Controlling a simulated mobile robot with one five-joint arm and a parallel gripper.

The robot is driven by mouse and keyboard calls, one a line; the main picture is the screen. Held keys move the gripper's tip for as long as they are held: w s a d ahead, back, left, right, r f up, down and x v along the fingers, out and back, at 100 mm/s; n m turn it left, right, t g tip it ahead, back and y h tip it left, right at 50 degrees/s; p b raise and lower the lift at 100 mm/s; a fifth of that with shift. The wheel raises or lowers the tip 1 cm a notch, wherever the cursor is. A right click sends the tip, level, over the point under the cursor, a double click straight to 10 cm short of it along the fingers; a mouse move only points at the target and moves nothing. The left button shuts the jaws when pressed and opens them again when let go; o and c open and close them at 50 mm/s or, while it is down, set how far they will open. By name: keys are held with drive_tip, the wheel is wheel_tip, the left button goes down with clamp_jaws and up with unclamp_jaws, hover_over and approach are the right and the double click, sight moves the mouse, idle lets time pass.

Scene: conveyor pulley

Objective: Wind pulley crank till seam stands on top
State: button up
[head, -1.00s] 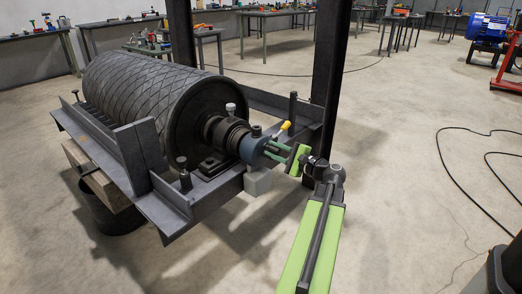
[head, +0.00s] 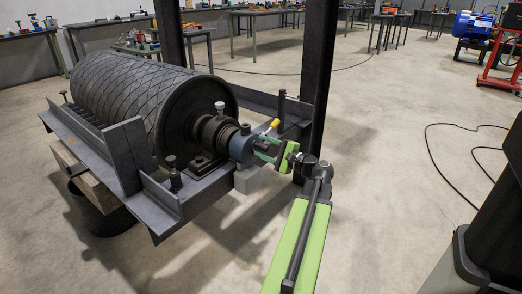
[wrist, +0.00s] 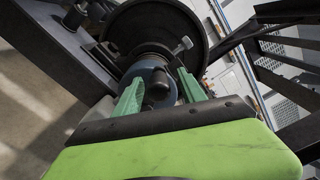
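The pulley drum (head: 135,95), dark with diamond lagging, lies in a steel frame. Its shaft ends in a blue-grey hub (head: 241,148). A yellow-tipped handle (head: 272,126) sticks up beside the hub. My gripper (head: 263,151) reaches the hub from the right. In the wrist view, its two green fingers (wrist: 160,92) stand apart, one on each side of a dark stub (wrist: 158,88) in front of the blue hub (wrist: 150,70). Some gap shows beside the stub. A light-headed peg (head: 220,107) stands by the drum's end face. I cannot make out a seam.
A dark upright post (head: 316,85) stands just behind my gripper. The frame's steel beam (head: 88,150) runs along the near side. Workbenches (head: 250,14) line the back. A cable (head: 440,165) lies on the floor at right, where much is clear.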

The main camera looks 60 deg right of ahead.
drive_tip(key=shift+s, duration=0.1)
drive_tip(key=s+a, duration=0.3)
drive_tip(key=s, duration=1.4)
